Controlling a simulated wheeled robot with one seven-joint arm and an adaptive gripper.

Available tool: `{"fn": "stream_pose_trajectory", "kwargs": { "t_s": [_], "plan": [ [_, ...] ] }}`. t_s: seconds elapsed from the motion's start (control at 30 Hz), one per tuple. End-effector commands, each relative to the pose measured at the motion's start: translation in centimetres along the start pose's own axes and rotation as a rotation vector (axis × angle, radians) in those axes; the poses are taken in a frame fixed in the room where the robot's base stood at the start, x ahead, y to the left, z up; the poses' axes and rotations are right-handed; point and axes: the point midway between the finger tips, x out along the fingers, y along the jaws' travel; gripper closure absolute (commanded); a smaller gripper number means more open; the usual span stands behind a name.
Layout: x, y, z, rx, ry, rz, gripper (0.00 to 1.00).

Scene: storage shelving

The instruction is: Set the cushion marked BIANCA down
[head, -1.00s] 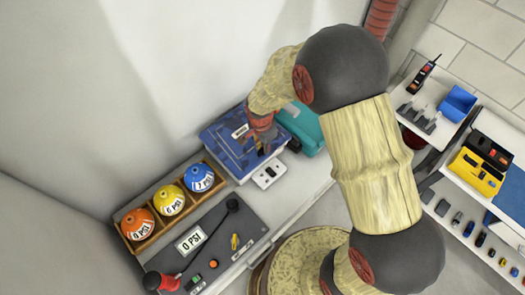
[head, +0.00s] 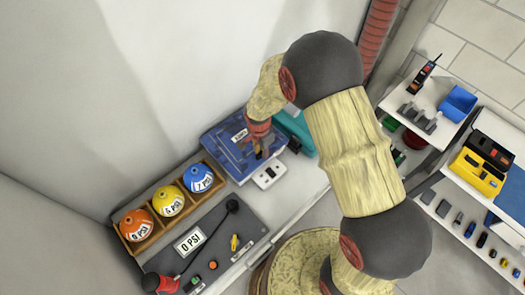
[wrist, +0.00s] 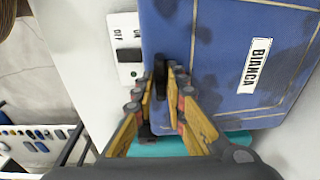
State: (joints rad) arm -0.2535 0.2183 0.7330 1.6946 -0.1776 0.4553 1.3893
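The cushion marked BIANCA (wrist: 228,75) is a flat blue pad with pale lines, dark blotches and a white name label. In the head view the blue cushion (head: 222,139) lies flat-looking above the back of the white counter, beside the teal item. My gripper (head: 260,152) is at its near right edge. In the wrist view my gripper's fingertips (wrist: 168,74) are close together at the cushion's edge and appear shut on it. The exact contact is hidden by the fingers. I cannot tell whether the cushion's underside touches what is below it.
A white ON/OFF switch box (head: 269,175) is right beside the cushion. A teal item (head: 300,134) is behind it. A wooden rack (head: 158,238) with orange, yellow and blue balls stands left, near a dark panel (head: 222,250) marked 0 PSI. Shelves with small items stand at right.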

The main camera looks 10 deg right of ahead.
Motion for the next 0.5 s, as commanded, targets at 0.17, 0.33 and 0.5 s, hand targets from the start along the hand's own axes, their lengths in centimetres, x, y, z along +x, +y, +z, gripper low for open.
{"fn": "stream_pose_trajectory", "kwargs": {
  "t_s": [0.17,0.33,0.5],
  "plan": [
    [-0.07,-0.03,-0.02,0.000,0.000,-0.001,0.75],
    [-0.07,-0.02,-0.01,0.000,0.000,-0.001,0.72],
    [-0.11,-0.02,-0.02,0.000,0.000,-0.001,0.72]
  ]
}}
